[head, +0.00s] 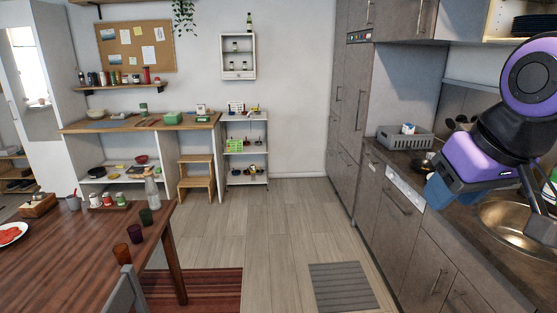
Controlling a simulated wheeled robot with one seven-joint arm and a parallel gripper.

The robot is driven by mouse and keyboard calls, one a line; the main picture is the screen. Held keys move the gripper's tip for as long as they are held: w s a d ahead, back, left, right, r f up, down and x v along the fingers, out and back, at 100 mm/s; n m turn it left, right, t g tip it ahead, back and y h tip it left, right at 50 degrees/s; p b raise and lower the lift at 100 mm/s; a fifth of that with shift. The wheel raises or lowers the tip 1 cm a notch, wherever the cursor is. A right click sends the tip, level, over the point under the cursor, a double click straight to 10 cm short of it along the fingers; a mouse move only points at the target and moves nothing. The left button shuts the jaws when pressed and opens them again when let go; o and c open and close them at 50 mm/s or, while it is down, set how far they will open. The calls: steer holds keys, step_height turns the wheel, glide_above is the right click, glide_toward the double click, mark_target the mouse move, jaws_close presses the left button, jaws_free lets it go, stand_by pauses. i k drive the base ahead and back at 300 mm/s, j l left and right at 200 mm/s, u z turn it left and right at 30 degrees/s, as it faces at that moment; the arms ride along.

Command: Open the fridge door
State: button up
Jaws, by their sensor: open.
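Tall grey-brown cabinet fronts (347,95) with long vertical handles stand at the far end of the right-hand kitchen row. All of them look closed. No front is plainly marked as the fridge door, so I cannot tell which one it is. My gripper (455,193), a blue part below my purple arm, is at the right, in front of the counter. It is open and appears empty, but its fingers are hard to make out. It is well apart from the tall fronts and nearer to me.
The counter (398,164) on the right bears a grey crate (405,138) and a sink (515,226). A wooden table (85,248) with cups and a chair (125,292) stand at left. A grey mat (342,287) lies on the floor. The middle floor (275,225) is clear.

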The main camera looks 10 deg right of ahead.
mark_target(360, 58)
steer(key=i+z, duration=0.1)
steer(key=i, duration=1.65)
steer(key=i+j+z, duration=0.1)
steer(key=i+z, duration=0.35)
steer(key=i+j+z, duration=0.4)
steer(key=i, duration=0.2)
steer(key=i+j+z, duration=1.05)
steer(key=j+z, duration=0.25)
steer(key=j, duration=0.35)
steer(key=i+j+z, duration=0.1)
steer(key=z, duration=0.3)
steer(key=j+z, duration=0.1)
steer(key=z, duration=0.25)
steer(key=i+j+z, duration=0.15)
steer(key=j+z, duration=0.2)
steer(key=j, duration=0.7)
steer(key=j+z, duration=0.35)
steer(key=j, duration=1.7)
steer(key=u, duration=1.55)
